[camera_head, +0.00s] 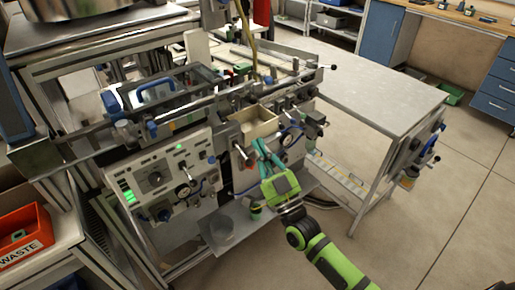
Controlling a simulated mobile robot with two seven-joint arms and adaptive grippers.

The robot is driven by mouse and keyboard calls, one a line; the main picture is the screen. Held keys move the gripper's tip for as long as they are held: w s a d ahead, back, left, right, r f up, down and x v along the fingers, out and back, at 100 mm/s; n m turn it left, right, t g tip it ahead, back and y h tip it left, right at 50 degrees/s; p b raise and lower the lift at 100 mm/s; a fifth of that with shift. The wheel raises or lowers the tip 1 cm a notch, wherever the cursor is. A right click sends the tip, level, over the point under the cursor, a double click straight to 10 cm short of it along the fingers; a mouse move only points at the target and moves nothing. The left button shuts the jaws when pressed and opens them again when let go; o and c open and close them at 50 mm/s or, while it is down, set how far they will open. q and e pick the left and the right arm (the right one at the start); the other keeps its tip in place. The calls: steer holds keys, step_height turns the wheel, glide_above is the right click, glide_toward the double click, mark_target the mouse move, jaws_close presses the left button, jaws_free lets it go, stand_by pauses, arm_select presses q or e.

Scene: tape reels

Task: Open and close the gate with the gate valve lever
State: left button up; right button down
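My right gripper (261,149) reaches up from the lower right, with its teal fingers pointing at the front of the machine (165,172). The fingertips are just below a cream-coloured open box (258,124). A small lever-like part with a red area (243,156) is immediately left of the fingers. I cannot tell whether it is the gate valve lever or whether the fingers touch it. The gap between the fingers is too small to judge. The gate is not clearly distinguishable. My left gripper is not in view.
The control panel (150,180) has gauges and green lights. A metal shelf (228,228) juts out below my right gripper. A grey table (378,92) stands to the right. An orange WASTE bin (24,238) is at lower left.

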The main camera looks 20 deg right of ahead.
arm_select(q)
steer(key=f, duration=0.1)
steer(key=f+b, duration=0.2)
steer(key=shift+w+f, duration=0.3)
arm_select(e)
steer(key=s+f, duration=0.5)
steer(key=f, duration=0.2)
steer(key=shift+s+d, duration=0.35)
steer(key=shift+d, duration=0.1)
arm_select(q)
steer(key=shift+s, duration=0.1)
arm_select(e)
steer(key=s+d+f+n+g+h, duration=0.15)
steer(key=f+g, duration=0.25)
steer(key=f, duration=0.8)
steer(key=s+f+g, duration=0.3)
steer(key=f, duration=0.9)
steer(key=s+d+f+g+h, duration=0.1)
steer(key=s+f+g, duration=0.25)
steer(key=f, duration=0.75)
steer(key=s+f+g+h, duration=0.2)
steer(key=s+f+g, duration=0.4)
steer(key=s+f, duration=0.75)
steer(key=s+f+g, duration=0.3)
steer(key=s, duration=0.6)
steer(key=s+d+f+n+g, duration=0.1)
steer(key=s+f+g, duration=0.2)
steer(key=s, duration=0.7)
steer(key=shift+d+f, duration=0.15)
steer(key=shift+f, duration=0.4)
